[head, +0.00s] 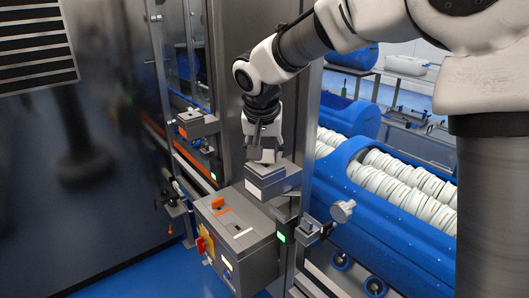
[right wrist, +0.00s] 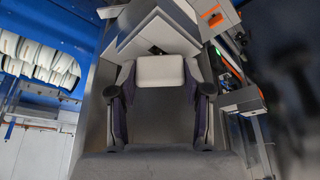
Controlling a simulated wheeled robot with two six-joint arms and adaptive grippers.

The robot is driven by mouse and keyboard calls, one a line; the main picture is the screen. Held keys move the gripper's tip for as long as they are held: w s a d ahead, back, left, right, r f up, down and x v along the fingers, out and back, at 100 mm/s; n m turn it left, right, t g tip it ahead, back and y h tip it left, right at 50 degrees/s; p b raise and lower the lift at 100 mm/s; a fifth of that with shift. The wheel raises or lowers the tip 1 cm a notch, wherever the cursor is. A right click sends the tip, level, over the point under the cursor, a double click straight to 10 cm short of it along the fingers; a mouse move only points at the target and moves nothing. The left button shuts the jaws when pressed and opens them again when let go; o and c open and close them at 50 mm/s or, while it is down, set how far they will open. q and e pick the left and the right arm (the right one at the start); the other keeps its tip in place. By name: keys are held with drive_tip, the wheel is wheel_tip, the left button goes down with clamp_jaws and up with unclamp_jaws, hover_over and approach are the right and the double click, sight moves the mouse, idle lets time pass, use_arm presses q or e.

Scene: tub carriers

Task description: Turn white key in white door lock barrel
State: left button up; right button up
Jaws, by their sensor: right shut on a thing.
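My right gripper (head: 265,150) points down at the grey door lock barrel (head: 275,182), which has a white patch on its front. In the right wrist view, the right gripper (right wrist: 162,92) has its two dark fingers on either side of the white key (right wrist: 160,71) and is shut on it. The key's broad head shows flat between the fingers. Its far edge meets a dark spot on the face of the lock barrel (right wrist: 155,34). The key's shaft is hidden, so I cannot tell how deep it sits. My left gripper is not in view.
A grey control box (head: 235,238) with orange and white pieces on top and a red-yellow switch stands below the barrel. Another grey block with an orange piece (head: 192,124) is at the left. A blue tub (head: 385,215) with white discs stands right. A dark wall fills the left.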

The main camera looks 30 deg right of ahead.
drive_tip(key=shift+f+m+g+h+b, duration=0.3)
drive_tip(key=shift+m+g+b, duration=0.1)
drive_tip(key=shift+m, duration=0.6)
drive_tip(key=shift+r+m+g+h, duration=0.15)
drive_tip(key=shift+m+g+h, duration=0.2)
drive_tip(key=shift+m, duration=0.85)
drive_tip(key=m+g+p, duration=0.1)
drive_tip(key=m, duration=0.2)
drive_tip(key=shift+r+p, duration=0.15)
drive_tip(key=shift+p, duration=0.15)
drive_tip(key=shift+m+g, duration=0.35)
drive_tip(key=shift+m, duration=0.35)
drive_tip(key=shift+m+g+p, duration=0.4)
drive_tip(key=shift+m+p, duration=0.3)
drive_tip(key=shift+m, duration=0.8)
